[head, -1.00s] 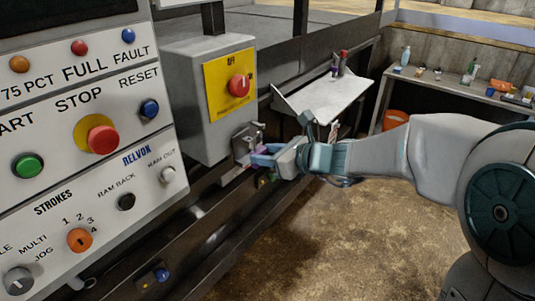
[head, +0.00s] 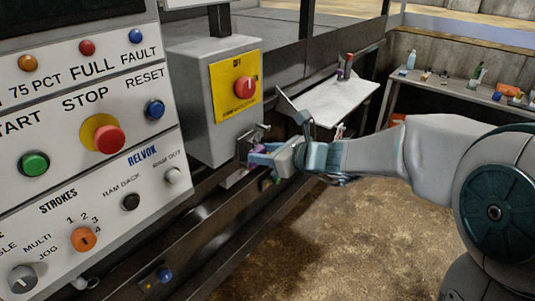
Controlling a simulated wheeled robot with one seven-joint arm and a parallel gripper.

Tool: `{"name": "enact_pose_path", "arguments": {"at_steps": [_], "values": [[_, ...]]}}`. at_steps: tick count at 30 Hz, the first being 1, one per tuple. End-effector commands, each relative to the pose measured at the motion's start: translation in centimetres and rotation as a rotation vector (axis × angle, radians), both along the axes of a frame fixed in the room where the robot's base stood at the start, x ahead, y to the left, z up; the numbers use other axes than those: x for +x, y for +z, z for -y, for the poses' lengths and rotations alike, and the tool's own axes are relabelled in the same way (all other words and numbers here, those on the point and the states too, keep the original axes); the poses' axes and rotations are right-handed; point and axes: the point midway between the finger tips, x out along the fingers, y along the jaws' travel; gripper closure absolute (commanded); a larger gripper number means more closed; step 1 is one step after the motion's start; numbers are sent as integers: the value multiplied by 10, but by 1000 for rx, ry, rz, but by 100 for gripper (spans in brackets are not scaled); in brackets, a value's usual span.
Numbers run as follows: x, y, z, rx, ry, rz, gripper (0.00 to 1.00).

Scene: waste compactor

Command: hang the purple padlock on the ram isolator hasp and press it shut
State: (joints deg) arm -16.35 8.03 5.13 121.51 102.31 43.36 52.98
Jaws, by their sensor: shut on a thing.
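The purple padlock (head: 257,155) is between the fingers of my gripper (head: 262,157), just below the grey isolator box. Only a small part of the padlock shows. The ram isolator is the grey box with a yellow plate and a red rotary knob (head: 245,89). The metal hasp (head: 256,133) sticks out beneath the box, right above the padlock. The padlock is at or touching the hasp; I cannot tell whether its shackle is through the hasp or closed.
The control panel (head: 75,200) with buttons stands close on the left. A workbench (head: 445,85) with bottles and small items stands at the back right. Brown floor is open below my arm.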

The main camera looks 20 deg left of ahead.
Motion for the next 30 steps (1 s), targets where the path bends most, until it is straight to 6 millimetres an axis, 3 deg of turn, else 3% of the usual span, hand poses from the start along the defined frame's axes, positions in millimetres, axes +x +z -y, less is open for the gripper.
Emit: {"name": "enact_pose_path", "arguments": {"at_steps": [30], "values": [[8,0,-19,1,0,0,79]]}}
